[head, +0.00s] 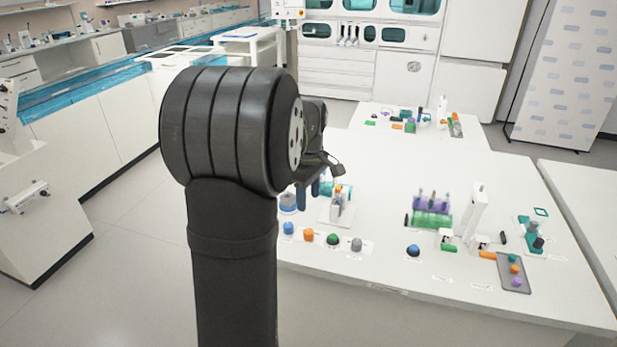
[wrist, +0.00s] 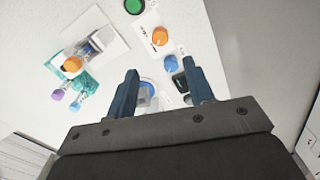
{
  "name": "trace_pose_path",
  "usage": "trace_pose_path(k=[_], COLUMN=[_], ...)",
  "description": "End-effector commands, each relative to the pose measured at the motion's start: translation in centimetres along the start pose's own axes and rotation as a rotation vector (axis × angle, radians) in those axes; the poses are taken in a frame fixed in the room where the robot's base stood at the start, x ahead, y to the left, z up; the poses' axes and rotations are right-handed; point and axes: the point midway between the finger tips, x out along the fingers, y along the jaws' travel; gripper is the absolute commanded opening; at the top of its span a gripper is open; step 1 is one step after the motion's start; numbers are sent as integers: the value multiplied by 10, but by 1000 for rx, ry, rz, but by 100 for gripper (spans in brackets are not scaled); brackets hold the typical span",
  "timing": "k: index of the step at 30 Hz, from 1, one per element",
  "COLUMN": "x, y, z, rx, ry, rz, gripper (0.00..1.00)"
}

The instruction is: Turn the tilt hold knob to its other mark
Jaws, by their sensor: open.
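My gripper (head: 308,190) is partly hidden behind my arm in the head view, above the left part of the table. In the wrist view its two blue fingers (wrist: 160,68) are apart with nothing held between them. A row of small knobs stands along the near table edge: blue (head: 288,228), orange (head: 308,234), green (head: 333,239) and grey (head: 356,245). The wrist view shows an orange knob (wrist: 160,36) on a white plate just beyond the fingertips. The labels are too small to read, so I cannot tell which knob is the tilt hold knob.
A white stand with tubes (head: 338,210) is behind the knobs. A purple and green rack (head: 430,212), a dark blue knob (head: 413,250) and a grey tray (head: 514,272) with coloured pieces are farther right. The front middle of the white table (head: 390,270) is clear.

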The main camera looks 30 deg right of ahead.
Motion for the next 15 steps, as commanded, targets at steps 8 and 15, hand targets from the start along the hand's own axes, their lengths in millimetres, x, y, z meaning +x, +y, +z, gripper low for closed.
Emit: trace_pose_path(k=[8,15], x=[-47,-56], y=[0,0], z=[0,0], rx=[0,0], ry=[1,0], rz=[2,0], gripper=[48,48])
